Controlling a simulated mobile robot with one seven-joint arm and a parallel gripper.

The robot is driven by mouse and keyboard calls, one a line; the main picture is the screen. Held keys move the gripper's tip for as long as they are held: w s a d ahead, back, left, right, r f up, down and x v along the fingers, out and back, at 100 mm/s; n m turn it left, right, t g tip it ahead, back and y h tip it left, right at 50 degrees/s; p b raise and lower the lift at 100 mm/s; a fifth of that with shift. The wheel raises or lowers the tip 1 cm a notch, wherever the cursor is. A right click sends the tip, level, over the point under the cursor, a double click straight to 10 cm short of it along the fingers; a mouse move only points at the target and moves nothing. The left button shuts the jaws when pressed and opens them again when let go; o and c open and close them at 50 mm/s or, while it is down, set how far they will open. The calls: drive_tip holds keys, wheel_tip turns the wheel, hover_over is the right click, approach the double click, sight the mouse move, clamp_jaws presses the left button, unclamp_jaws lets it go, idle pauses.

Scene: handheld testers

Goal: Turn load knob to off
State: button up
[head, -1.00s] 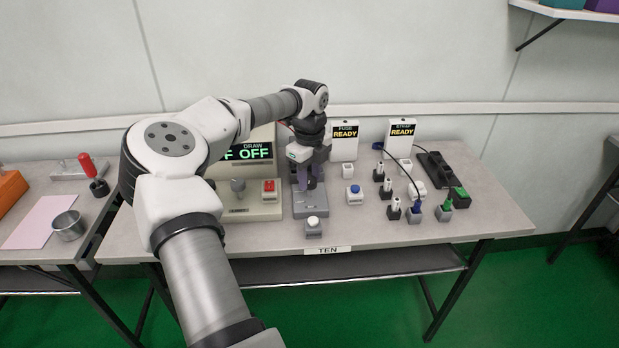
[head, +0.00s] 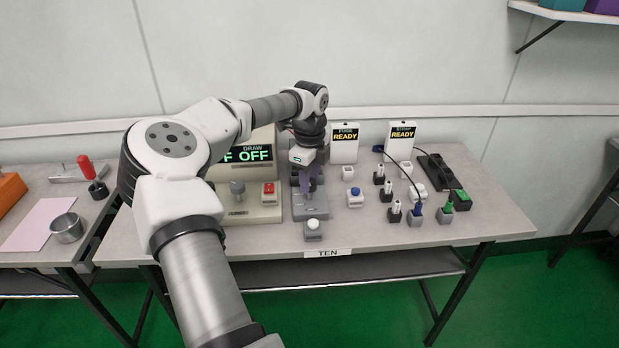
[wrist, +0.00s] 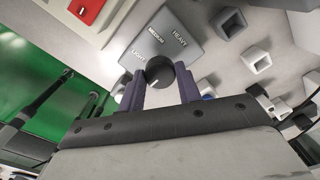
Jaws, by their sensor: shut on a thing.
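The load knob (wrist: 158,66) is a round black knob with a small white mark, seen in the wrist view. It sits on a grey plate (wrist: 185,48) lettered LIGHT, MEDIUM and HEAVY; no OFF lettering is visible there. The white mark points toward the bottom of the wrist picture, away from MEDIUM. My gripper (wrist: 160,76) is shut on the knob, one purple finger on each side. In the head view my gripper (head: 308,180) is over the grey unit (head: 312,208) and hides the knob. A display (head: 255,153) behind reads OFF in green, partly covered by my arm.
A beige box with a grey knob (head: 237,187) and a red switch (head: 269,190) stands just left. A white button (head: 313,224) is in front, a blue button (head: 355,193) to the right. Several plugs and a black power strip (head: 443,178) stand farther right.

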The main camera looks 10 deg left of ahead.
drive_tip(key=o, duration=1)
wheel_tip(320, 180, up, 14)
drive_tip(key=shift+b, duration=0.45)
